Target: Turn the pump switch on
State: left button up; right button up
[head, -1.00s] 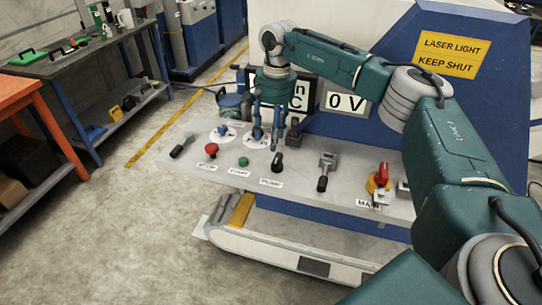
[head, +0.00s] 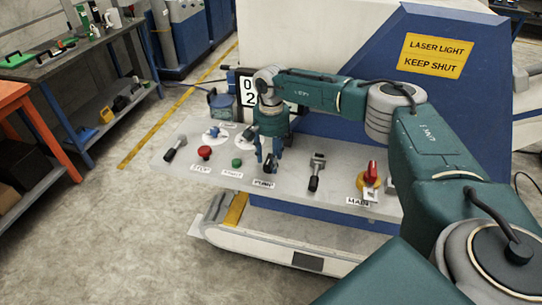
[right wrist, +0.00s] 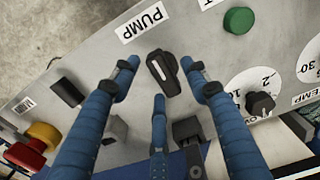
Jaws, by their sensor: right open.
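The pump switch (right wrist: 163,72) is a black rotary knob with a white mark, beside the PUMP label (right wrist: 140,24) on the grey panel. In the right wrist view it sits between the spread blue fingers of my right gripper (right wrist: 160,80), with visible gaps on both sides. In the head view my right gripper (head: 269,160) points down over the panel just behind the PUMP label (head: 264,184) and partly hides the knob. The gripper is open and holds nothing. My left gripper is out of view.
A green button (head: 237,163) and red button (head: 204,153) lie left of the pump switch. A black-handled lever (head: 314,182) and the red-and-yellow MAIN switch (head: 370,178) lie right. Dials (right wrist: 258,100) are close by in the right wrist view.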

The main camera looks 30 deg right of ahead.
grip_shut()
